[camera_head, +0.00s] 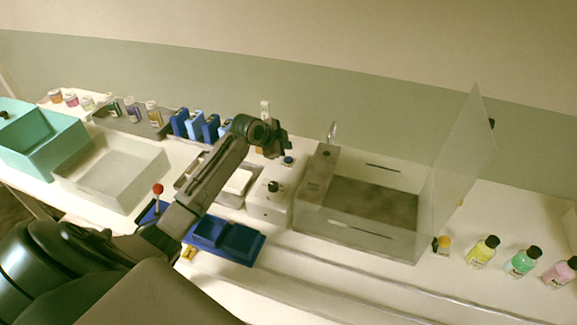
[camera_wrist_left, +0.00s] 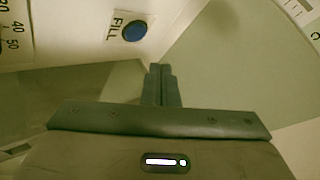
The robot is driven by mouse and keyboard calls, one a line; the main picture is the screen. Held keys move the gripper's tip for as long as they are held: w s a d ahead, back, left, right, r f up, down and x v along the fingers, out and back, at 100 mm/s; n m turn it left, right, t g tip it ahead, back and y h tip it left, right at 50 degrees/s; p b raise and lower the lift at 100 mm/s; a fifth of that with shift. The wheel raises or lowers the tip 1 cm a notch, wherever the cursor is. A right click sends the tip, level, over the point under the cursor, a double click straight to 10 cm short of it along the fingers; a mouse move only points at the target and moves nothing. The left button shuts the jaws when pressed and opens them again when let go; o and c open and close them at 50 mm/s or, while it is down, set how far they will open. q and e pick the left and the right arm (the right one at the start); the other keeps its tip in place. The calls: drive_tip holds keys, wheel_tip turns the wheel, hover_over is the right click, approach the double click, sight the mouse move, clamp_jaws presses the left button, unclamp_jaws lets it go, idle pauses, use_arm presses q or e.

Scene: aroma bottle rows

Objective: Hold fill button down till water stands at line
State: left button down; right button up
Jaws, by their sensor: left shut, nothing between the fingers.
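The round blue fill button (camera_wrist_left: 134,30) sits beside the printed word FILL on a white panel in the left wrist view. I cannot make out a water level or a fill line.
A clear-walled basin (camera_head: 345,240) with a dark floor and raised lid (camera_head: 465,150) stands right of the unit. A small tap (camera_head: 333,131) rises behind it. Blue blocks (camera_head: 195,125) stand behind my arm. Bottles (camera_head: 483,252) line the right; a blue tray (camera_head: 228,240) lies in front.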

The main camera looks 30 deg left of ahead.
sight(286, 160)
use_arm(q)
drive_tip(key=shift+f+b, duration=0.35)
drive_tip(key=shift+f, duration=0.95)
drive_tip(key=shift+f, duration=0.15)
idle(0.9)
drive_tip(key=shift+f, duration=0.3)
drive_tip(key=shift+f, duration=0.4)
idle(5.0)
